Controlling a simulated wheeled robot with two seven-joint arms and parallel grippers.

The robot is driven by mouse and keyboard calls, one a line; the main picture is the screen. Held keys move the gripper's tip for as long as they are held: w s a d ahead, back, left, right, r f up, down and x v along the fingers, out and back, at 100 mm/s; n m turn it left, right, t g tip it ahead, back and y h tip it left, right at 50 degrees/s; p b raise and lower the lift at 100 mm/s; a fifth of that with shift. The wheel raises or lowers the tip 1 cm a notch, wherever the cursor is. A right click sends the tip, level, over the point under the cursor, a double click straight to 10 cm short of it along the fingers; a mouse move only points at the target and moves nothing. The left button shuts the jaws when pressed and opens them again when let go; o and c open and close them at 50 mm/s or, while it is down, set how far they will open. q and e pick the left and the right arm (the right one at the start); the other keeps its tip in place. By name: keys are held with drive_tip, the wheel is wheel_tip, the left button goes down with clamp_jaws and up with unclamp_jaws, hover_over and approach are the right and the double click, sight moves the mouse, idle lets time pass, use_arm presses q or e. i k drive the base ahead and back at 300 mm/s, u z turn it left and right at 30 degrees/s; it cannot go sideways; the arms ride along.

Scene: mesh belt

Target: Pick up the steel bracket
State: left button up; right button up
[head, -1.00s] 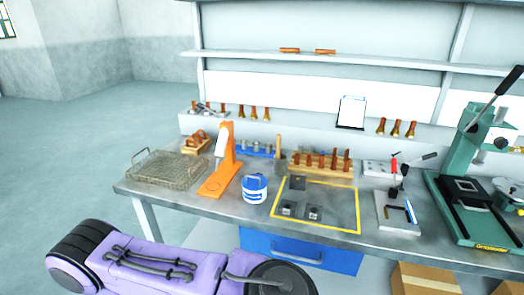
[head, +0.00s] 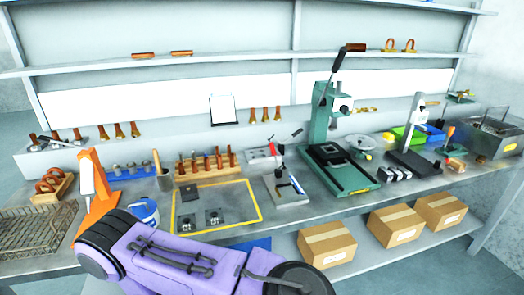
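I cannot pick out the steel bracket for certain. Two small dark grey metal pieces, a left one (head: 187,224) and a right one (head: 213,217), lie inside the yellow-outlined area of the workbench, with a flat dark plate (head: 189,192) behind them. Several small grey-and-black metal parts (head: 395,173) also lie on the bench to the right of the green press. They are too small to name. A purple link of my own arm crosses the lower left, in front of the bench. Neither gripper is in view.
A green lever press (head: 335,165) stands mid-right on the bench. An orange stand (head: 95,190), a blue-and-white tub (head: 146,209) and a wire basket (head: 35,228) are at left. A wooden rack (head: 205,165) stands behind the yellow outline (head: 257,203). Cardboard boxes (head: 327,243) sit below.

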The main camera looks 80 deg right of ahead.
sight(189, 195)
drive_tip(key=z, duration=2.35)
